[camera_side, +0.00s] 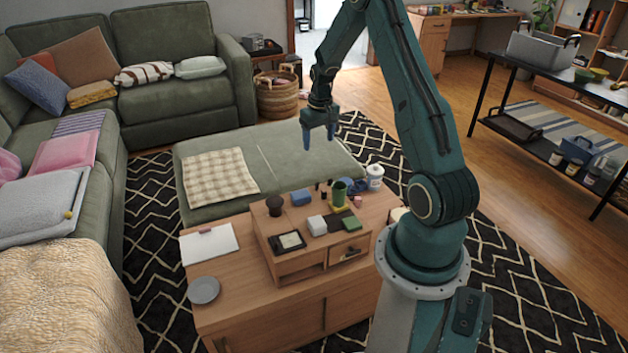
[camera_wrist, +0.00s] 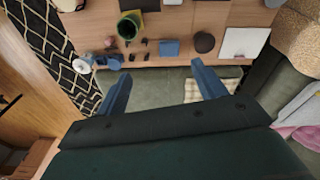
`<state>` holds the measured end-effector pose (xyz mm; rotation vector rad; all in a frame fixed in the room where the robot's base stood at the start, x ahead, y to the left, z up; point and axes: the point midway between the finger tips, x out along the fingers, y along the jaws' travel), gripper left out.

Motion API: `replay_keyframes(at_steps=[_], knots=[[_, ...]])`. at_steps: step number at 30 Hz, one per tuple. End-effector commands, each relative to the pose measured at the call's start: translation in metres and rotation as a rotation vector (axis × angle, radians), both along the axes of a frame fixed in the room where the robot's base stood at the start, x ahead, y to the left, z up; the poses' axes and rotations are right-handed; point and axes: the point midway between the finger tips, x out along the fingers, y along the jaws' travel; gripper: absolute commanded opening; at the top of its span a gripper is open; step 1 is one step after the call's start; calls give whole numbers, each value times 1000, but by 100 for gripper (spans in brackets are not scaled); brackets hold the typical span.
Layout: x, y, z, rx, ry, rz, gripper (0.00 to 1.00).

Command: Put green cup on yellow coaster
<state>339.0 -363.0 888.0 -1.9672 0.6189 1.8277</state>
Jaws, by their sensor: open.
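The green cup (camera_side: 339,192) stands upright on the raised wooden top of the cabinet, and it also shows in the wrist view (camera_wrist: 127,29). The yellow coaster (camera_side: 337,207) shows at the cup's base, and its edge shows beside the cup in the wrist view (camera_wrist: 134,13). The cup appears to stand on the coaster and hides much of it. My gripper (camera_side: 319,141) is open and empty, high above and behind the cabinet. In the wrist view its two fingers (camera_wrist: 161,72) are spread apart, with the cup beyond them to the upper left.
Close to the cup are a blue box (camera_side: 301,197), a white box (camera_side: 317,225), a green block (camera_side: 351,223) and a white canister (camera_side: 375,177). A dark bowl (camera_side: 274,205) stands left. A grey plate (camera_side: 203,290) lies on the lower top. Space around my gripper is clear.

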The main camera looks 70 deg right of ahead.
Motion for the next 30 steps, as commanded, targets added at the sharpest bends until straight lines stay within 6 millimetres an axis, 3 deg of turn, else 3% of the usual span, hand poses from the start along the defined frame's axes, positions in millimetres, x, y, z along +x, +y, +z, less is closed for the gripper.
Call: replay_keyframes(at_steps=[3, 14, 23, 30], knots=[[13, 27, 39, -22, -24, 42, 70], [25, 115, 132, -68, -92, 162, 70], [7, 191, 193, -96, -156, 260, 70], [-21, 246, 227, -110, -211, 340, 70]])
